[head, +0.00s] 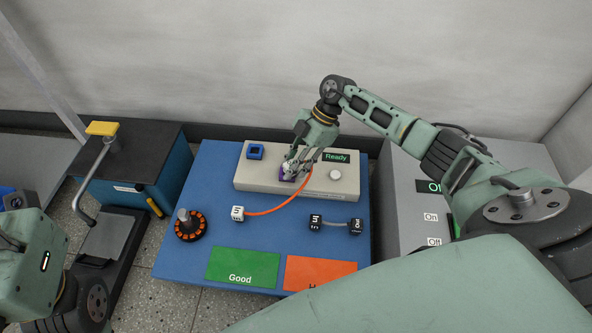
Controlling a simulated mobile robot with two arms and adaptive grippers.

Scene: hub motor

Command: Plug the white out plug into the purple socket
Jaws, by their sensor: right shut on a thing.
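The grey test box (245,180) stands at the back of the blue table. Its purple socket (284,177) is mostly hidden under my right gripper (293,167). My right gripper points down over the socket, shut on the white out plug (288,168), which is largely covered by the fingers. I cannot tell whether the plug is seated in the socket or just above it. An orange cable (275,209) runs from there to the white "In" plug (238,214), lying on the table. My left arm shows at the left edge, but its fingers are out of view.
The box also has a blue socket (255,152), a "Ready" display (337,157) and a round white button (335,174). A hub motor (190,225), black plugs on a grey cable (336,225), a green "Good" mat (243,265) and an orange mat (320,271) lie in front.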

